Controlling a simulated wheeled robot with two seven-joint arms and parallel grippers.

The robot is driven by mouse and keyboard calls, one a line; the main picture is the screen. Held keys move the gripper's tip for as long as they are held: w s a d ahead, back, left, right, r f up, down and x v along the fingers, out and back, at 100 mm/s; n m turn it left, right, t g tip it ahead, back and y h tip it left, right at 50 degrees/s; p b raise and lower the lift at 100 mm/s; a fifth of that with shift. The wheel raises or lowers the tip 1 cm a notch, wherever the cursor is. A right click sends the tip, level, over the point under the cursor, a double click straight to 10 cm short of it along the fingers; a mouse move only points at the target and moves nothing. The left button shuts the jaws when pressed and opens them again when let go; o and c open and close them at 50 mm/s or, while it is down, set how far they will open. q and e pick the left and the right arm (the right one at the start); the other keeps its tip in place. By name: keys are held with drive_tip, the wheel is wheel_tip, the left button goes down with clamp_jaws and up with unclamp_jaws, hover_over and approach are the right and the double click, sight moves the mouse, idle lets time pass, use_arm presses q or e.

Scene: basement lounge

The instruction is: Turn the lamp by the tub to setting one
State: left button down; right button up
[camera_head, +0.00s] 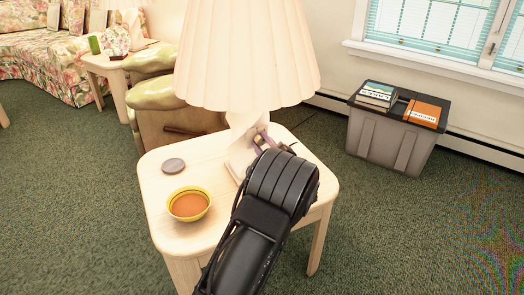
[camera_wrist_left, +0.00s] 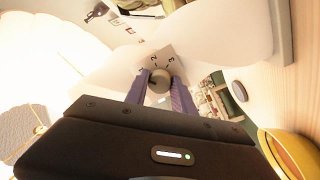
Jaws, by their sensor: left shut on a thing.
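The lamp has a pleated cream shade (camera_head: 246,50) and a white base (camera_head: 241,155) on a small pale wooden table (camera_head: 160,225). My left gripper (camera_head: 262,138) reaches the base from the front right, its purple fingers at a small knob. In the left wrist view, the fingers of my left gripper (camera_wrist_left: 160,92) are shut on the round knob (camera_wrist_left: 160,79). Behind the knob is a dial plate (camera_wrist_left: 168,58) with numbers; 2 and 3 can be read. Which number the knob points to I cannot tell. The grey tub (camera_head: 381,141) stands beyond the table at the right. My right gripper is out of view.
A yellow bowl (camera_head: 189,204) with orange contents and a grey disc (camera_head: 173,166) sit on the table left of my arm. Books (camera_head: 377,95) and an orange box (camera_head: 422,111) lie on the tub's lid. An armchair (camera_head: 170,115) stands behind the table. Carpet is clear at right.

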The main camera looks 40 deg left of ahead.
use_arm(q)
drive_tip(key=shift+n, duration=0.3)
drive_tip(key=c, duration=1.1)
unclamp_jaws()
drive_tip(key=shift+o, duration=0.2)
drive_tip(key=shift+d, duration=0.1)
drive_tip(key=v, duration=0.7)
drive_tip(key=shift+s+d, duration=0.15)
drive_tip(key=shift+d, duration=0.1)
